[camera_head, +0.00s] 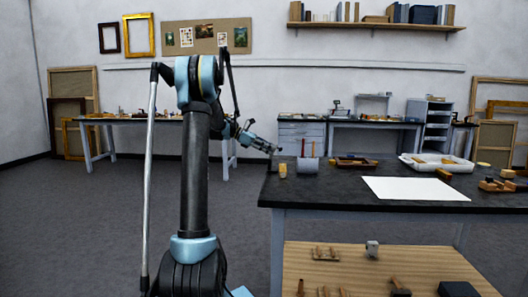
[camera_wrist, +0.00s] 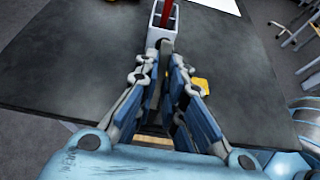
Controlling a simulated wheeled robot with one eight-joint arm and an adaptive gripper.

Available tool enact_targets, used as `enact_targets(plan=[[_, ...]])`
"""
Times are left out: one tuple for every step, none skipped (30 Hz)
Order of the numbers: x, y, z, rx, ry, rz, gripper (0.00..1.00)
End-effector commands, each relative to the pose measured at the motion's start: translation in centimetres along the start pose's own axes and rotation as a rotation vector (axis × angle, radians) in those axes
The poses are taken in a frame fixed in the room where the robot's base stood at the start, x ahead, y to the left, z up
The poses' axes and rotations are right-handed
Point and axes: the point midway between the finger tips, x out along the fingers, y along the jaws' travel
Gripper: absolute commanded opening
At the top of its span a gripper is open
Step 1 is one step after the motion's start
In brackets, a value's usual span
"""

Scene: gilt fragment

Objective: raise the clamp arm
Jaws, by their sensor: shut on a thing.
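My gripper (camera_head: 276,150) reaches over the left end of the dark workbench (camera_head: 330,192). In the wrist view its fingers (camera_wrist: 165,46) come together at the near end of a pale grey clamp-like fitting (camera_wrist: 157,33) with a red upright part (camera_wrist: 167,12). They are shut on a small grey piece there, which I take to be the clamp arm; the fingertips hide most of it. The fitting also shows in the head view as a grey block (camera_head: 307,166) with reddish uprights. I cannot tell the arm's angle.
A yellow object (camera_head: 283,171) stands on the bench close to the gripper, and shows beside the fingers (camera_wrist: 203,86). A brown tray (camera_head: 355,167), a white sheet (camera_head: 414,196) and a white tray (camera_head: 405,160) lie further right. A wooden lower shelf (camera_head: 345,258) holds several tools.

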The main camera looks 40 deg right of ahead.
Motion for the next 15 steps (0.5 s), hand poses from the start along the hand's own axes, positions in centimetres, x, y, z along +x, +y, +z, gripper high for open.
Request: enact_targets(plan=[[-0.06,0.23,-0.1,-0.001,0.001,0.005,0.0],[-0.06,0.23,-0.09,-0.001,0.0,0.005,0.0],[-0.06,0.23,-0.09,-0.001,0.0,0.005,0.0],[-0.07,0.23,-0.1,-0.001,0.0,0.005,0.0],[-0.07,0.22,-0.1,-0.001,0.0,0.005,0.0],[-0.07,0.22,-0.1,-0.001,0.001,0.005,0.0],[-0.07,0.21,-0.1,-0.001,0.001,0.005,0.0],[-0.07,0.21,-0.11,-0.001,0.001,0.005,0.0],[-0.07,0.21,-0.1,-0.001,0.001,0.005,0.0],[-0.06,0.2,-0.11,-0.001,0.001,0.005,0.0],[-0.06,0.2,-0.11,-0.001,0.001,0.005,0.14],[-0.04,0.18,-0.1,-0.001,0.001,0.004,0.23],[-0.02,0.17,-0.09,-0.001,0.001,0.004,0.3],[-0.01,0.15,-0.07,-0.001,0.001,0.003,0.3],[0.01,0.12,-0.05,0.0,0.001,0.002,0.3]])
